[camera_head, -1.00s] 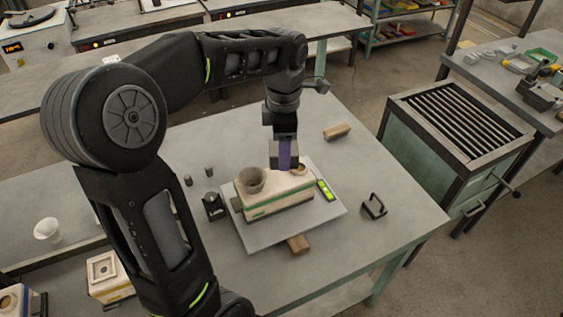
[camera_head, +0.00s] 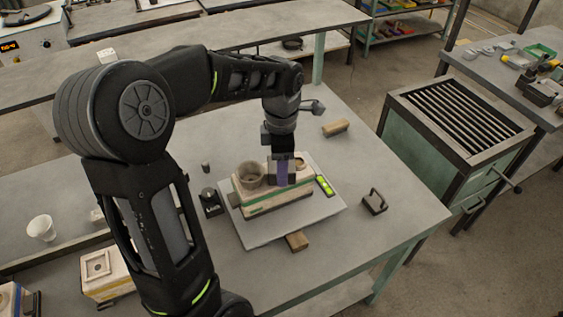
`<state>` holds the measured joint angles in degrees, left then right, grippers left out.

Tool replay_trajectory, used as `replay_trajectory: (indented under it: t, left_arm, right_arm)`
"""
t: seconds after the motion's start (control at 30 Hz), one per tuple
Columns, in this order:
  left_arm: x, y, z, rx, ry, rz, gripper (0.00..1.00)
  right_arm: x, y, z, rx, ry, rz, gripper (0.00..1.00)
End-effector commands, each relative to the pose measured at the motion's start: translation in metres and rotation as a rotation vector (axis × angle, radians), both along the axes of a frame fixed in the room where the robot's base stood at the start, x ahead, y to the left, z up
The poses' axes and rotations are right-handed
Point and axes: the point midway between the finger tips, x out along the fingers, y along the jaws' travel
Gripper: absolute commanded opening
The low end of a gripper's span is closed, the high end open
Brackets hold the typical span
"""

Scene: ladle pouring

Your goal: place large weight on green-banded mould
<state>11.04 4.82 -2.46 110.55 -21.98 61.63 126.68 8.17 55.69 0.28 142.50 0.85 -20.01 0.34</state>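The green-banded mould (camera_head: 262,203) is a pale block with a green stripe, on a grey plate (camera_head: 262,236) on the table. A grey cup-like piece (camera_head: 249,176) stands on its left top. My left gripper (camera_head: 282,174) is over the mould's right top, fingers pointing down. A purple finger part shows in front of a dark grey block, which I take as the large weight (camera_head: 295,173), held between the fingers. It is at or just above the mould's top; I cannot tell if it touches. My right gripper is not in view.
A small green level (camera_head: 324,185) lies right of the mould. A dark handled piece (camera_head: 374,203) lies further right. Wooden blocks (camera_head: 335,128) and (camera_head: 297,241) lie behind and in front. A small black box (camera_head: 210,203) and a small cylinder (camera_head: 206,168) stand left.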

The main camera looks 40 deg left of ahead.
Motion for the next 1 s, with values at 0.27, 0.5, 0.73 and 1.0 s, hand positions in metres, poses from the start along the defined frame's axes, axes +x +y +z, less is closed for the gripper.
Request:
replay_trajectory:
  t: [0.27,0.5,0.73,1.0]
  left_arm:
    - [0.0015,-0.0001,-0.0129,0.001,-0.006,-0.001,0.0]
    - [0.0015,0.0,-0.0149,0.001,-0.006,-0.001,0.0]
    - [0.0,-0.0001,-0.0175,0.0,0.0,0.0,0.7]
    - [0.0002,-0.0001,-0.0174,0.0,0.0,0.0,0.78]
  right_arm:
    - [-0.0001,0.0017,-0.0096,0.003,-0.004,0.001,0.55]
    - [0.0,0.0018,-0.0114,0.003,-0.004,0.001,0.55]
    - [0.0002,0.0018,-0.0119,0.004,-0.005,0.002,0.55]
    - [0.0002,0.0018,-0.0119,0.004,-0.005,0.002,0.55]
